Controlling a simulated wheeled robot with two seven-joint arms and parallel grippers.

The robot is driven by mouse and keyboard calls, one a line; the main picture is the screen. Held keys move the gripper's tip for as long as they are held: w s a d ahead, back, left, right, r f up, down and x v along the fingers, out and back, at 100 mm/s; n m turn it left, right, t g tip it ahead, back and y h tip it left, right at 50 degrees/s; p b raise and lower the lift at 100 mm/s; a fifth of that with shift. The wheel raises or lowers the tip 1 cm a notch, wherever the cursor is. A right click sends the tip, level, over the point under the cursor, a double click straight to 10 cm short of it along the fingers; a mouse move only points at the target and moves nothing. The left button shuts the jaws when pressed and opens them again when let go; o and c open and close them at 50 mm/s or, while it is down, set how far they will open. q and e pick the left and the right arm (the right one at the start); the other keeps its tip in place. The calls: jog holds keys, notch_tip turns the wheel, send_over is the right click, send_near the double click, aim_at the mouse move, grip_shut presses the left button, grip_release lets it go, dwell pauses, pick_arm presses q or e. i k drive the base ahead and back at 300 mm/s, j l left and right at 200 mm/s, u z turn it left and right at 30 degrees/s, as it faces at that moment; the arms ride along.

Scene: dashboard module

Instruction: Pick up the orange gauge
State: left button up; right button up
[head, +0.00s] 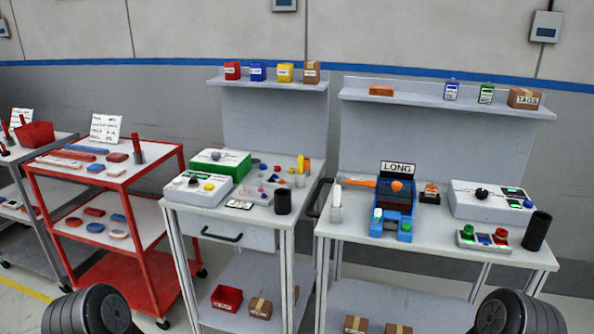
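No label in view names the orange gauge, and several orange things show. A long flat orange piece (362,182) lies on the right workbench, left of a blue fixture. A rounded orange part (397,186) sits on the blue fixture (393,212), below a sign reading LONG. A small orange item (431,188) rests on a black base right of the fixture. An orange block (381,91) lies on the shelf above. Neither gripper is in view; only dark rounded parts of my arms show at the bottom corners, apart from the bench.
The right workbench (345,233) also holds a white control box (490,200), a button panel (482,238), a black cup (536,231) and a clear holder (336,207). A second workbench (265,217) and a red cart (65,172) stand to the left.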

aim_at(307, 166)
jog(key=i+j, duration=0.1)
jog(key=j, duration=0.25)
jog(key=i+j, duration=0.15)
jog(key=j, duration=0.2)
jog(key=k+l, duration=0.1)
jog(key=l, duration=0.25)
jog(key=k+l, duration=0.15)
jog(key=l, duration=0.2)
jog(key=j+z, duration=0.25)
jog(key=z, duration=0.2)
jog(key=i+j+z, duration=0.1)
jog(key=j+z, duration=0.15)
jog(key=z, duration=0.2)
jog(key=j+z, duration=0.25)
jog(key=z, duration=0.2)
jog(key=k+j, duration=0.1)
jog(key=j, duration=0.3)
jog(key=j+z, duration=0.15)
jog(key=j, duration=0.25)
jog(key=k+j, duration=0.15)
jog(key=j, duration=0.2)
jog(key=k+j+z, duration=0.15)
jog(key=j, duration=0.25)
jog(key=k+j, duration=0.1)
jog(key=j, duration=0.25)
jog(key=k+j+z, duration=0.1)
jog(key=j, duration=0.3)
jog(key=k+j+z, duration=0.1)
jog(key=j, duration=0.25)
